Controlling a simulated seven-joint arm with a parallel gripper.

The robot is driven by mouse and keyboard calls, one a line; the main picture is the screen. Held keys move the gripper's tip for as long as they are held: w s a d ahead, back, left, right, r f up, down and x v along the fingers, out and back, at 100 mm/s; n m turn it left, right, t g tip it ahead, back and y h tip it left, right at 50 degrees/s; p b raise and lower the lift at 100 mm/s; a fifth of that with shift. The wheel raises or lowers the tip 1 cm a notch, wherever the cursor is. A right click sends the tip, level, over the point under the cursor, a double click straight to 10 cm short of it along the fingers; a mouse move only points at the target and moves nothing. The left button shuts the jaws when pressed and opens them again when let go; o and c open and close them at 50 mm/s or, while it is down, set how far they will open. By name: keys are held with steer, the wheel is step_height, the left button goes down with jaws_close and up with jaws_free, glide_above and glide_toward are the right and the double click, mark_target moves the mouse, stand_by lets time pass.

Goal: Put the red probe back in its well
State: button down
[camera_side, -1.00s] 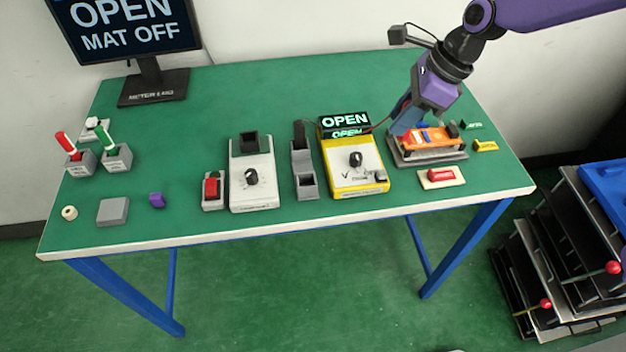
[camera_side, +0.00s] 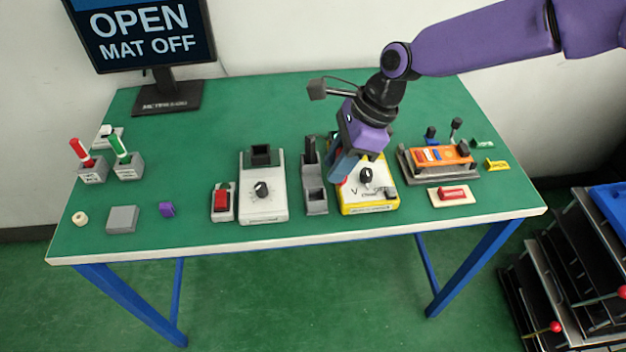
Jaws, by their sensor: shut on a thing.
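My gripper (camera_side: 343,170) is over the back left part of the yellow meter (camera_side: 368,208). It is shut on a small red piece (camera_side: 344,181), which seems to be the red probe; only a sliver shows by the fingers. The grey holder (camera_side: 316,196) stands just left of the meter, with an open square pocket at its front and a dark upright part behind. My gripper and wrist hide the meter's lit display. I cannot tell whether the probe's tip is inside anything.
An orange board (camera_side: 443,156) sits in a grey fixture at right, with a red block on a pale plate (camera_side: 451,197) in front. A white dial box (camera_side: 263,206) and red switch (camera_side: 221,200) stand left. Red and green handles (camera_side: 79,149) stand far left. The monitor (camera_side: 150,45) reads OPEN, MAT OFF.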

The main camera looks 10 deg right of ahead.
steer(key=shift+w+a+f, duration=0.6)
steer(key=shift+a+f, duration=0.05)
steer(key=shift+f, duration=0.9)
steer(key=shift+w+a+f, duration=0.65)
steer(key=shift+f, duration=0.85)
steer(key=shift+w+a+f, duration=0.6)
steer(key=shift+a+f, duration=0.05)
steer(key=shift+f, duration=0.9)
steer(key=shift+f, duration=0.1)
steer(key=c, duration=0.9)
jaws_free()
steer(key=v, duration=1.2)
